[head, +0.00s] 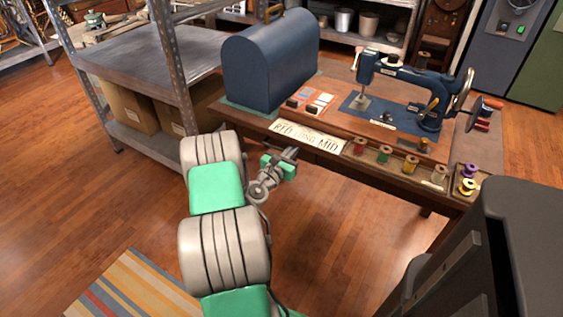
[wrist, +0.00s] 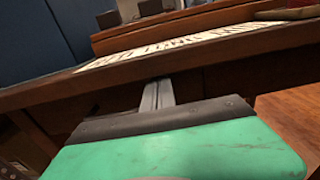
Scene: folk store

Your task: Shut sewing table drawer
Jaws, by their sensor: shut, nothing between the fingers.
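The sewing table (head: 395,178) is a brown wooden table with a blue sewing machine (head: 417,92) on top. Its front edge and the wood beneath the top also cross the wrist view (wrist: 225,78). I cannot clearly make out the drawer or how far it stands open; my arm and the tabletop's edge partly cover the front. My gripper (head: 292,152) is at the table's front, below the lettered plate (head: 308,137). Its closed fingers (wrist: 157,95) point at the wood under the top, with nothing between them. I cannot tell whether they touch it.
A blue domed case (head: 268,62) stands on the table's left part. Thread spools (head: 410,164) sit in a tray along the front edge. A metal shelf (head: 130,60) stands to the left. The wooden floor (head: 330,250) in front is clear, with a striped rug (head: 135,290) at lower left.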

